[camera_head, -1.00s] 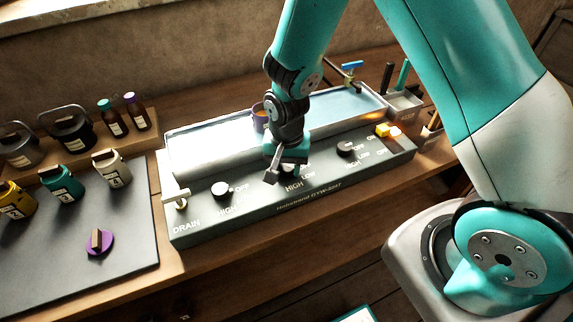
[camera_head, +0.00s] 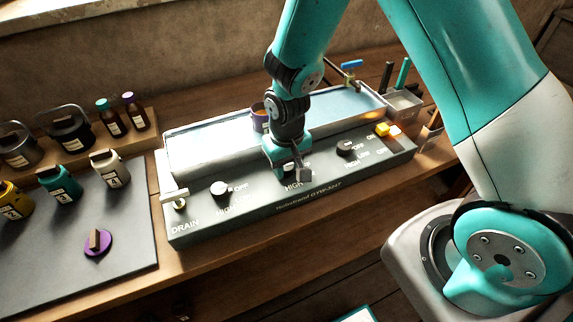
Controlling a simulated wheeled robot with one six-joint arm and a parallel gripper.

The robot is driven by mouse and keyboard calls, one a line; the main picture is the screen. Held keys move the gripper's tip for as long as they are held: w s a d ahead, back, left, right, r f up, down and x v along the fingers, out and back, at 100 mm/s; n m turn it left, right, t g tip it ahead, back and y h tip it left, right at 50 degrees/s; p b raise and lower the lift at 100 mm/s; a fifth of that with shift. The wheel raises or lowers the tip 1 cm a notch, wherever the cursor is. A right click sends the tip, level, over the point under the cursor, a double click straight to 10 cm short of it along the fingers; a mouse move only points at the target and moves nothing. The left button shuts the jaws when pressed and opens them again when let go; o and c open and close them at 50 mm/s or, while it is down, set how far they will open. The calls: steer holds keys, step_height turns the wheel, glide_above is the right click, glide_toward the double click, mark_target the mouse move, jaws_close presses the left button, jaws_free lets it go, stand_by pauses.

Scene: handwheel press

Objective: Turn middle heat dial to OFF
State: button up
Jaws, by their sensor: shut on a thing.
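The heater bath (camera_head: 230,219) has a sloping dark front panel with a row of dials. My gripper (camera_head: 290,174) points down at the middle of this panel and is shut on the middle heat dial, which my gripper mostly hides. The word HIGH shows just below it; the dial's OFF mark and pointer cannot be made out. The left heat dial (camera_head: 219,188) is a black knob with OFF at its upper right. The right heat dial (camera_head: 345,148) is a similar black knob.
A drain lever (camera_head: 178,200) stands at the panel's left end, and a yellow switch (camera_head: 382,129) at its right end. A purple dial (camera_head: 98,242) lies on the dark mat (camera_head: 125,265). Several bottles and canisters stand at the left.

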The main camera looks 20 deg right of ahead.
mark_target(287, 166)
steer(key=shift+n, duration=1)
steer(key=o, duration=0.9)
steer(key=shift+o, duration=0.2)
steer(key=shift+r, duration=0.1)
step_height(287, 166, up, 17)
steer(key=b, duration=0.1)
steer(key=shift+r, duration=0.2)
steer(key=s+a+r+n+y, duration=0.2)
steer(key=s+r, duration=0.1)
steer(key=s, duration=0.6)
steer(key=s+a+r+n+y, duration=0.2)
steer(key=s+r, duration=0.1)
steer(key=s, duration=0.6)
steer(key=shift+s+a+r, duration=0.15)
steer(key=shift+a+r, duration=0.05)
steer(key=shift+a, duration=0.1)
